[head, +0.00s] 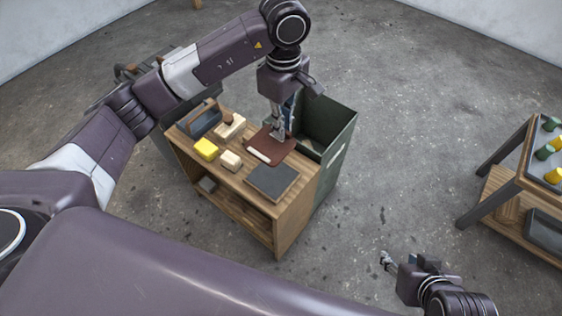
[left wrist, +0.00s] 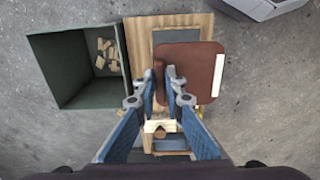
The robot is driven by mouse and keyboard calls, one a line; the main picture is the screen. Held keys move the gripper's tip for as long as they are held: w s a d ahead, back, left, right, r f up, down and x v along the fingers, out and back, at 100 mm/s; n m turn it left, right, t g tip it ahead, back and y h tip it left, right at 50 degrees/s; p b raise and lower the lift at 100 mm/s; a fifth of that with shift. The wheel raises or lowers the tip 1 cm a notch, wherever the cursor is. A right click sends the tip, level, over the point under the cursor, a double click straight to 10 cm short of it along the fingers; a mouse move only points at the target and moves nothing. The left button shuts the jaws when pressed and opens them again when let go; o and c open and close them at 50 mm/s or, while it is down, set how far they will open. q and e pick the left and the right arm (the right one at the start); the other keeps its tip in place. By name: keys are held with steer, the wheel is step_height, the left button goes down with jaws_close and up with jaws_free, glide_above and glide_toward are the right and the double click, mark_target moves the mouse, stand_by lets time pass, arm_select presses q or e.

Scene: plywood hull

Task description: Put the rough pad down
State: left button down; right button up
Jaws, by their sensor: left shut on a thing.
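My left gripper (head: 279,134) is over the right part of the wooden bench, with its fingertips at a reddish-brown mat (head: 284,150). In the left wrist view my left gripper (left wrist: 161,74) is shut on a narrow reddish-brown piece (left wrist: 159,86), which I take to be the rough pad seen edge-on. It is at the left edge of the mat (left wrist: 192,60); I cannot tell whether they touch. A white strip (left wrist: 217,75) lies along the mat's side. My right gripper (head: 388,260) hangs over bare floor, its jaws unclear.
A dark green bin (head: 338,135) with wood scraps (left wrist: 106,54) stands against the bench (head: 288,212). On the bench are a dark grey slab (head: 272,182), a yellow block (head: 206,149), pale blocks (head: 231,160) and a grey caddy (head: 204,121). Another table (head: 497,180) stands right.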

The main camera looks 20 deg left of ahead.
arm_select(q)
step_height(320, 180, down, 9)
steer(key=shift+f+b, duration=0.1)
steer(key=shift+b, duration=0.75)
step_height(320, 180, down, 4)
steer(key=shift+r+b, duration=0.1)
steer(key=shift+b, duration=0.35)
arm_select(e)
steer(key=w+a+r+t+y, duration=0.2)
steer(key=w+a+r+t, duration=0.2)
steer(key=w+r+t, duration=0.3)
steer(key=w+r, duration=0.3)
steer(key=w, duration=0.1)
steer(key=shift+w+a+r, duration=0.2)
steer(key=shift+w+r, duration=0.1)
steer(key=shift+w+r+t, duration=0.1)
steer(key=shift+r+t, duration=0.15)
steer(key=shift+t, duration=0.15)
arm_select(q)
steer(key=shift+f, duration=0.2)
steer(key=c, duration=2.1)
jaws_free()
steer(key=shift+o, duration=0.4)
arm_select(e)
steer(key=shift+w+a+r, duration=0.1)
steer(key=shift+w+r, duration=0.05)
steer(key=shift+r, duration=0.15)
